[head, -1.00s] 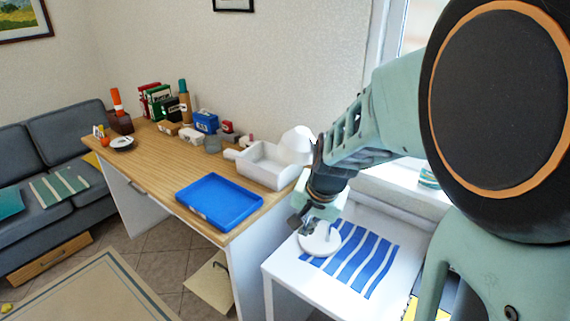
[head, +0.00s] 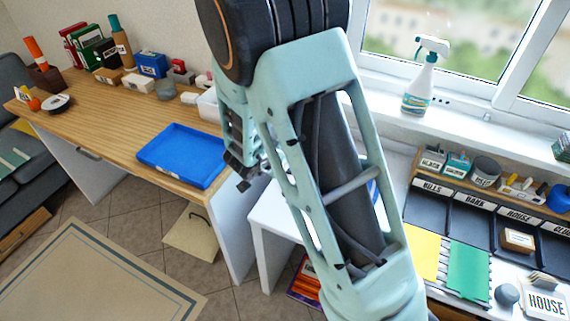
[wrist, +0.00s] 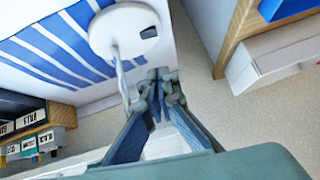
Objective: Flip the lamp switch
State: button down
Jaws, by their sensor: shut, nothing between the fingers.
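The lamp's round white base (wrist: 108,38) shows at the top of the wrist view, on a blue-and-white striped cloth (wrist: 62,42). A thin pale stem rises from it. The small dark lamp switch (wrist: 148,32) is on the base near its right edge. My gripper (wrist: 159,74) is shut and empty, its tips just below the base in the picture, with the switch beyond them. I cannot tell if they touch the base. In the head view my gripper (head: 243,185) is partly behind my arm, and the lamp is hidden.
A wooden desk (head: 112,118) with a blue tray (head: 182,154) stands left of my arm in the head view. A white side table (head: 262,218) is mostly covered by my arm. A spray bottle (head: 420,77) stands on the windowsill, above a labelled organizer (head: 485,195) at the right.

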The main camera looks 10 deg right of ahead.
dwell(0.3)
jog(key=b+x, duration=0.2)
jog(key=x, duration=0.7)
jog(key=shift+d+f, duration=0.15)
jog(key=shift+f, duration=0.05)
jog(key=f, duration=0.1)
jog(key=f+b, duration=0.1)
jog(key=shift+w+f, duration=0.3)
jog(key=shift+w, duration=0.1)
jog(key=shift+f, duration=0.8)
jog(key=shift+w+a+f, duration=0.15)
jog(key=shift+a+f, duration=0.1)
jog(key=shift+f, duration=0.05)
jog(key=shift+d, duration=0.1)
